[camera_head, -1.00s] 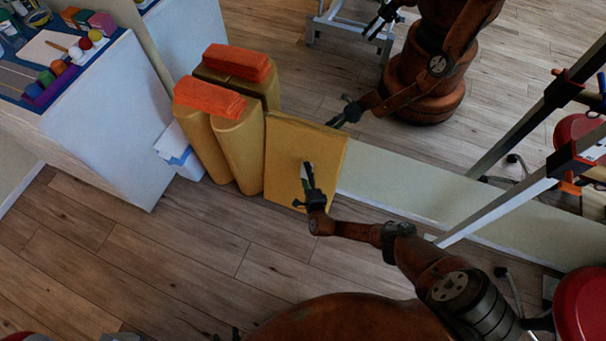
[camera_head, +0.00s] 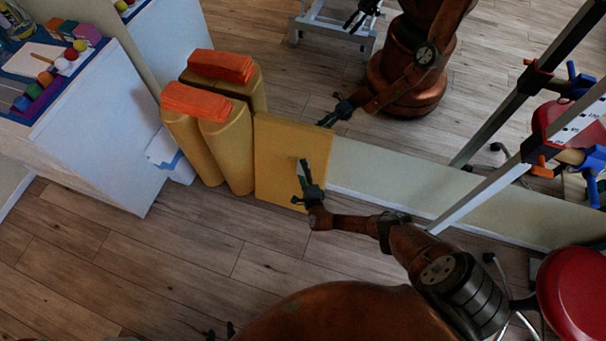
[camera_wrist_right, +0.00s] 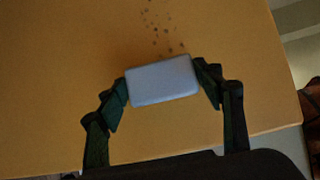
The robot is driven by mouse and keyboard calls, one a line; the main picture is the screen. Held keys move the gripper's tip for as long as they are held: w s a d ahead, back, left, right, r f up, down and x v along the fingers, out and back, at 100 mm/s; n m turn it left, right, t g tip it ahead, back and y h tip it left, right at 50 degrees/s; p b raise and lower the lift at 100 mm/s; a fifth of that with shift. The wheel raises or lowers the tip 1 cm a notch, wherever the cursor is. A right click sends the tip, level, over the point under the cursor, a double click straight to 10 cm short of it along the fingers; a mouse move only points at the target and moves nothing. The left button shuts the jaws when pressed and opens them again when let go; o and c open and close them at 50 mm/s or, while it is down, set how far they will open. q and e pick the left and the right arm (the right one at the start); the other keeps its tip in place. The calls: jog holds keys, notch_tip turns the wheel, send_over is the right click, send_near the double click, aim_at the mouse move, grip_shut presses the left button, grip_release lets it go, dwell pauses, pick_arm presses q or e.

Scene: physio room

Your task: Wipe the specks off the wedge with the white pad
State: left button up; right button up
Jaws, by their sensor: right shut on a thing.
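The yellow wedge (camera_head: 280,150) stands on the floor against the mirrored wall, with its broad face toward me. My right gripper (camera_head: 304,178) is in front of that face, shut on the white pad (camera_wrist_right: 162,81). In the right wrist view the right gripper's fingers (camera_wrist_right: 164,88) grip the pad at both ends, and the pad lies against or very close to the face; contact cannot be told. Dark specks (camera_wrist_right: 161,32) show on the wedge just beyond the pad. Dark tips of my left gripper (camera_head: 220,331) show at the bottom edge of the head view; their opening is unclear.
Yellow rolls (camera_head: 222,150) topped by an orange towel (camera_head: 203,101) stand left of the wedge. A white cabinet (camera_head: 100,135) with small items is further left. A red stool (camera_head: 575,290) and a metal post stand right. The mirror reflects me. Floor in front is open.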

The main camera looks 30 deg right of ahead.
jog(key=shift+w+a+f+b, duration=0.1)
jog(key=shift+w+a+b, duration=0.15)
jog(key=shift+w+a, duration=0.3)
jog(key=shift+w+a+f+b, duration=0.1)
jog(key=shift+w+a+b, duration=0.2)
jog(key=shift+w, duration=0.4)
jog(key=shift+w+a+r, duration=0.1)
jog(key=shift+w+a, duration=0.2)
jog(key=shift+w, duration=0.05)
jog(key=shift+w+a+b, duration=0.5)
jog(key=shift+w+a, duration=0.55)
jog(key=shift+w, duration=0.2)
jog(key=shift+w+a+b, duration=0.45)
jog(key=shift+w+a, duration=0.6)
jog(key=shift+w, duration=0.15)
jog(key=shift+w+a+b, duration=0.35)
jog(key=shift+w+a, duration=0.15)
jog(key=shift+w, duration=0.2)
jog(key=shift+w+a+b, duration=0.3)
jog(key=shift+w+a, duration=0.15)
jog(key=shift+w, duration=0.2)
pick_arm(q)
jog(key=shift+g, duration=0.3)
jog(key=f, duration=0.2)
jog(key=s+f, duration=0.1)
jog(key=f, duration=0.2)
jog(key=shift+s+f, duration=0.15)
jog(key=shift+f, duration=0.2)
jog(key=shift+r, duration=0.1)
